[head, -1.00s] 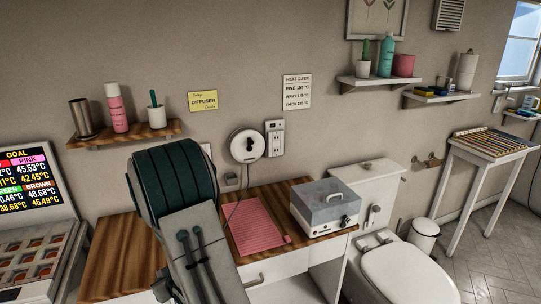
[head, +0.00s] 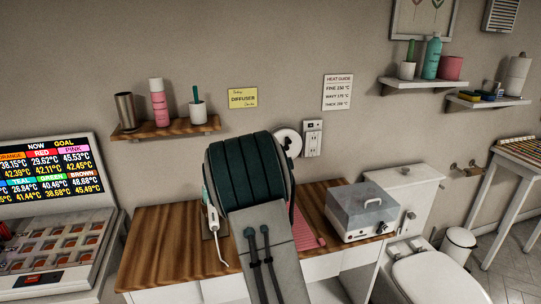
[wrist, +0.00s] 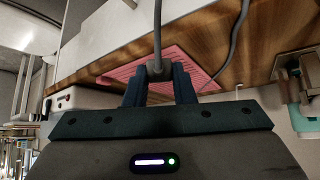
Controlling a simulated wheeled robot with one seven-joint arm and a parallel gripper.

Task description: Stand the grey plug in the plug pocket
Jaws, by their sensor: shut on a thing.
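My gripper (wrist: 160,82) is shut on the grey plug (wrist: 158,68) in the wrist view. A grey cord (wrist: 160,25) runs from the plug toward the top of the picture. The plug is in the air, with the pink ribbed mat (wrist: 190,67) and the wooden counter behind it. In the head view my arm hides the gripper and plug. I cannot make out the plug pocket in either current view. The white cord reel (head: 290,139) is on the wall, partly hidden behind my arm.
The wooden counter (head: 165,240) has bare room at its left. A white tool with a teal part (head: 213,222) stands beside my arm. A grey-lidded box (head: 362,208) stands at the counter's right. A wall outlet (head: 313,138) is above.

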